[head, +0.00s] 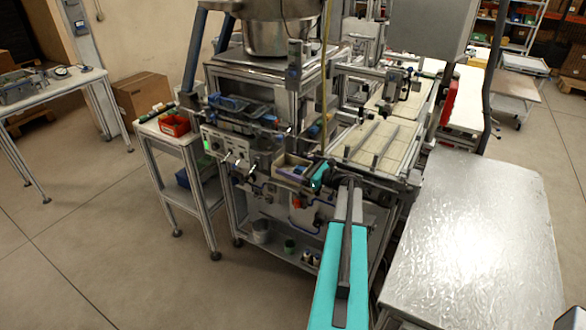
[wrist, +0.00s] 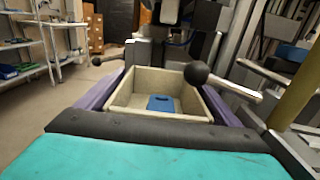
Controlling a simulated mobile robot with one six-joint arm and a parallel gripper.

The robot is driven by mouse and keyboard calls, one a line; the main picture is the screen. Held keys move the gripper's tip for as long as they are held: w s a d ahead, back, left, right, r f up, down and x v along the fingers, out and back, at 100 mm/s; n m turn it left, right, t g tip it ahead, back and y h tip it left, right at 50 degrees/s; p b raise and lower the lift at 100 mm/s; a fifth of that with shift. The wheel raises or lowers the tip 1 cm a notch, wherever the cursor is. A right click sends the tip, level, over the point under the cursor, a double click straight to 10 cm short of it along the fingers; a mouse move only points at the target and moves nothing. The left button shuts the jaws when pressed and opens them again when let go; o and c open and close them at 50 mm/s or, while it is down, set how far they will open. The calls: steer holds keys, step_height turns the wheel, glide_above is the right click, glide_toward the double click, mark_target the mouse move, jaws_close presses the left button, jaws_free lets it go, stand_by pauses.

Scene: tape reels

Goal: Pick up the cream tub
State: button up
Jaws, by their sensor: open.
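The cream tub (wrist: 150,79) is a small open box in the middle of the wrist view, with a blue piece (wrist: 161,103) lying inside. It also shows in the head view (head: 288,160), at the front of the machine bench. My gripper (wrist: 162,96) has a purple finger along the left side of the tub and another along the right side. The jaws are open with the tub between them; I cannot tell whether either finger touches it. In the head view, my teal gripper (head: 314,174) is at the tub's right end. The fingertips are partly hidden by the tub.
A lever with a black ball knob (wrist: 197,73) stands close to the tub's right rear corner. Another knobbed lever (wrist: 97,61) is at the left. A yellow post (wrist: 298,92) rises at the right. A side table holds a red bin (head: 174,126). Open floor lies left.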

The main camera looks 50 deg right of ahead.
steer(key=shift+x, duration=0.8)
steer(key=c, duration=0.7)
steer(key=shift+r, duration=0.1)
